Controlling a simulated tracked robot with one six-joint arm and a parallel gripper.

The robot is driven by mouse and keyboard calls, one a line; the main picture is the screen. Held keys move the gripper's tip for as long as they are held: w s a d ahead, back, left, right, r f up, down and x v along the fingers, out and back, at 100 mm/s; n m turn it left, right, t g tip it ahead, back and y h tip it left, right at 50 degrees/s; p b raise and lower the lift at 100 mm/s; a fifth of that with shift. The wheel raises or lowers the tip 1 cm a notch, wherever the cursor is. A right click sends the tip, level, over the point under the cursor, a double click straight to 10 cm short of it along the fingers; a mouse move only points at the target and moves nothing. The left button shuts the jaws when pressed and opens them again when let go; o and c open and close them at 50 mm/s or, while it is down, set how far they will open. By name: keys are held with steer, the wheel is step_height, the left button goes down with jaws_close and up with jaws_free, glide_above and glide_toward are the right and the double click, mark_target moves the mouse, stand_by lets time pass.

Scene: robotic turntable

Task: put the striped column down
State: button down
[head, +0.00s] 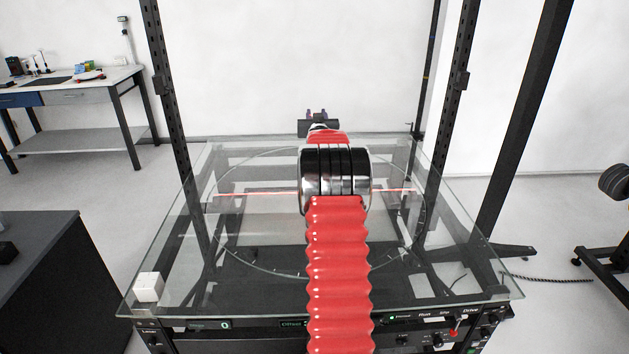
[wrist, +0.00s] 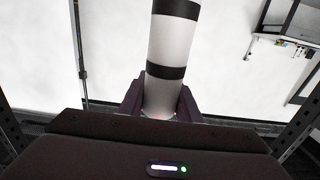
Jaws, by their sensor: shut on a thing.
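The striped column (wrist: 172,48), white with black bands, stands between my gripper's fingers in the wrist view and runs out of the top of the picture. My gripper (wrist: 160,97) is shut on it near its visible lower end. In the head view my gripper (head: 318,117) is at the far side of the glass table, beyond my red arm. The column cannot be made out there, and I cannot tell its height above the glass.
The glass table top (head: 255,285) bears a large marked circle and a red light line. A white cube (head: 149,287) sits at its near left corner. Dark frame posts (head: 175,100) rise at the sides. A workbench (head: 75,85) stands back left. Much of the glass is clear.

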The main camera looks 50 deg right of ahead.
step_height(320, 180, down, 6)
steer(key=shift+w+a, duration=0.1)
stand_by(0.4)
steer(key=shift+f, duration=2.05)
steer(key=c, duration=1.3)
jaws_free()
